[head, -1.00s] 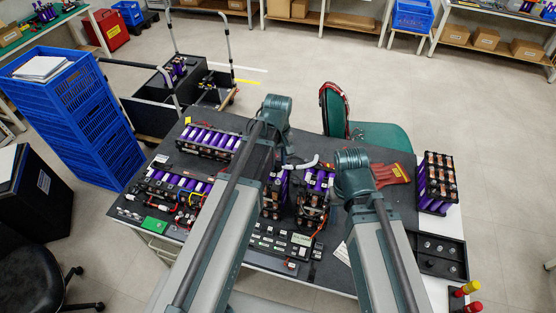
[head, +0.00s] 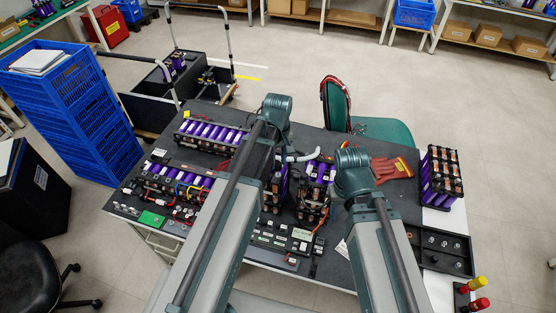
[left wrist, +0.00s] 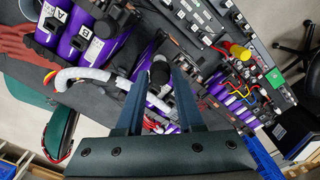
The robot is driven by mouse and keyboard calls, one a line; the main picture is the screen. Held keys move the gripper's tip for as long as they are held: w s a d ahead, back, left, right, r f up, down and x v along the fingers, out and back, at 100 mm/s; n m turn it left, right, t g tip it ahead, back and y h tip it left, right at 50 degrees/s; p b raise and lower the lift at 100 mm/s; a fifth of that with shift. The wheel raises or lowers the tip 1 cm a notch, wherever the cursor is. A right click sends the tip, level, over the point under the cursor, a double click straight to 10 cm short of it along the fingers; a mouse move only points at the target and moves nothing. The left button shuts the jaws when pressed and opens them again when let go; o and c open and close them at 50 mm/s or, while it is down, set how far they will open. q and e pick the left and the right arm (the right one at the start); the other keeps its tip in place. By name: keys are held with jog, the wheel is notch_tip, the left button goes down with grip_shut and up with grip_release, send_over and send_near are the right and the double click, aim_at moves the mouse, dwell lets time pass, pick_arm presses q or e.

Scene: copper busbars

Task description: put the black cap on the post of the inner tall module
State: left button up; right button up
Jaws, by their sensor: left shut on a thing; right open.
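In the left wrist view my left gripper (left wrist: 162,75) is shut on the black cap (left wrist: 160,71), a small dark cylinder between the fingertips. It is over dark and purple module parts; I cannot tell whether the cap touches a post. Two tall purple modules (head: 318,192) stand mid-table in the head view, the left one partly behind my left arm. The left wrist view shows purple blocks labelled A (left wrist: 53,22) and B (left wrist: 80,42). The inner module's post is not clear. In the head view my arms hide both grippers' fingers.
A white sleeved cable (left wrist: 95,74) arches beside the left gripper. Red gloves (head: 394,168) lie right of the modules. Another cell module (head: 441,178) and a black tray (head: 440,248) stand at the table's right. Long purple packs (head: 210,135) fill the left side. A green chair (head: 385,130) stands behind.

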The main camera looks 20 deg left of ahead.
aim_at(278, 163)
pick_arm(q)
jog(key=shift+f, duration=0.15)
jog(key=shift+f+b, duration=1.5)
jog(key=shift+b, duration=0.05)
jog(key=shift+f, duration=0.25)
jog(key=o, duration=1.1)
jog(key=shift+o, duration=0.2)
jog(key=shift+r, duration=0.1)
notch_tip(278, 163, up, 6)
jog(key=p, duration=0.5)
jog(key=shift+p, duration=0.4)
